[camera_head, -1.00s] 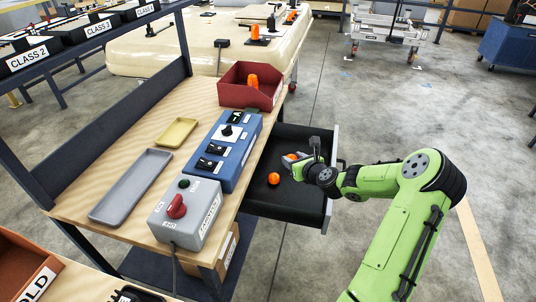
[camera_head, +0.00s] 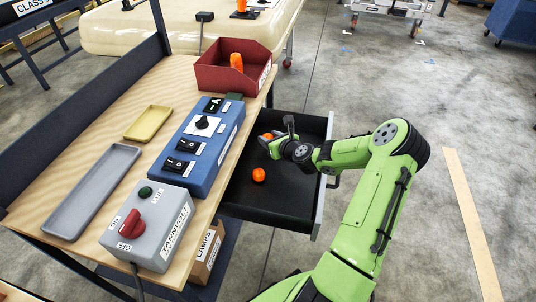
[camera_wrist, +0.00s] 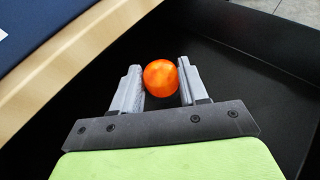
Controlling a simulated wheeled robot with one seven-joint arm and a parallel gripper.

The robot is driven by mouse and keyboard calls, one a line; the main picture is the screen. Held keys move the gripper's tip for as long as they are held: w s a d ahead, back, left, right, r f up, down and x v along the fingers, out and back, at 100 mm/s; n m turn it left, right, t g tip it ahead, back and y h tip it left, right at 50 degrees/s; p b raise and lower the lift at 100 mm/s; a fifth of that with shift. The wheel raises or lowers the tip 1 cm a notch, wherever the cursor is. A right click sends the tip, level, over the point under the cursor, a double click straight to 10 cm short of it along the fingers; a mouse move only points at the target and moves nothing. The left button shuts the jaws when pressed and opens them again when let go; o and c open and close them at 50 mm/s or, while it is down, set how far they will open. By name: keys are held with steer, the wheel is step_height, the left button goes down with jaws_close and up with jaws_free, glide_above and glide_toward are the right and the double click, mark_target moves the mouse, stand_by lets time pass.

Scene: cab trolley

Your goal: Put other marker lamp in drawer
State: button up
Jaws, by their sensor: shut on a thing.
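My gripper (camera_head: 270,138) is inside the outline of the open black drawer (camera_head: 270,206), near its far end. It is shut on an orange marker lamp (camera_wrist: 161,78), which sits between the two grey fingertips in the wrist view. Another orange marker lamp (camera_head: 258,174) rests on the drawer floor, nearer the front of the picture and apart from my gripper. How high the held lamp is above the drawer floor is hard to tell.
The wooden bench (camera_head: 88,150) carries a blue switch box (camera_head: 190,160), a grey box with a red knob (camera_head: 150,222), a grey tray (camera_head: 95,190) and a yellow tray (camera_head: 148,122). A red bin (camera_head: 212,78) holds an orange lamp (camera_head: 236,62).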

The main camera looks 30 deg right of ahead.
step_height(320, 180, down, 4)
steer(key=shift+f+b, duration=0.15)
steer(key=shift+b, duration=0.8)
steer(key=o, duration=1)
steer(key=shift+o, duration=0.2)
